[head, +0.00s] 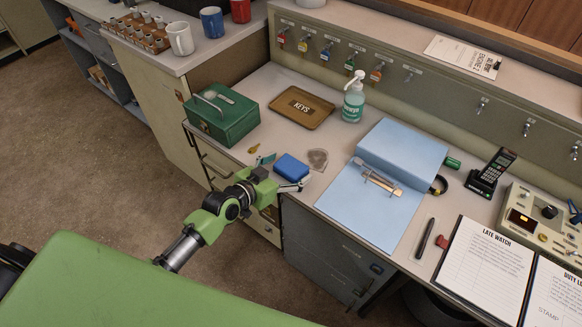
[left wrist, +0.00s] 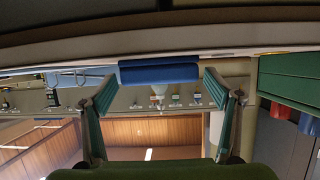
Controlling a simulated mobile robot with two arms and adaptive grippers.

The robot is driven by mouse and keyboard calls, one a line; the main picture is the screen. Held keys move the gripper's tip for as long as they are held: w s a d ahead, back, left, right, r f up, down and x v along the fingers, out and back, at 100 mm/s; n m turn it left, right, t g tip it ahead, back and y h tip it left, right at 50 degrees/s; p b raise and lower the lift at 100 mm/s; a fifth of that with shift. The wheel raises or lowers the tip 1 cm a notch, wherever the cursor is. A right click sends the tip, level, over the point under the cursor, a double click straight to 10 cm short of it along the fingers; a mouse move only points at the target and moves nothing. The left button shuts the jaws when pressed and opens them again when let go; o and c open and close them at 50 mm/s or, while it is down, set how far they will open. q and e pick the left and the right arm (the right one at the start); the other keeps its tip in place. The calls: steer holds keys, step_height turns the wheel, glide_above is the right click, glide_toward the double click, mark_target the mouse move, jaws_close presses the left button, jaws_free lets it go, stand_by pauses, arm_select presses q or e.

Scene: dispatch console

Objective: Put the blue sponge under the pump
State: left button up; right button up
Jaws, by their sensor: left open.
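The blue sponge (head: 291,168) lies on the desk near its front edge. It also shows in the left wrist view (left wrist: 158,74), across the gap between my fingers. My left gripper (head: 281,174) is open at the desk's front edge, its fingers pointing toward the sponge and not closed on it. The pump bottle (head: 352,102), clear with a white pump head and a green label, stands upright farther back against the key panel. The sponge is apart from the bottle, to its front left. My right gripper is not in view.
A grey patch (head: 317,158) marks the desk right of the sponge. A green cash box (head: 221,116) and a brown keys tray (head: 302,107) stand behind it. A blue folder or pad (head: 372,207) lies to the right. Bare desk lies between sponge and bottle.

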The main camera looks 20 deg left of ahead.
mark_target(291, 167)
arm_select(q)
steer(key=shift+x, duration=0.95)
steer(key=c, duration=1.1)
steer(key=shift+r, duration=0.5)
steer(key=r, duration=0.2)
steer(key=shift+s+r, duration=0.25)
steer(key=shift+r, duration=0.15)
steer(key=s+r, duration=0.3)
steer(key=s, duration=0.1)
steer(key=s+r, duration=0.3)
steer(key=s, duration=0.2)
steer(key=s+r, duration=0.3)
steer(key=s, duration=0.1)
steer(key=shift+s+a+r, duration=0.15)
steer(key=shift+s+a, duration=0.15)
steer(key=shift+a, duration=0.05)
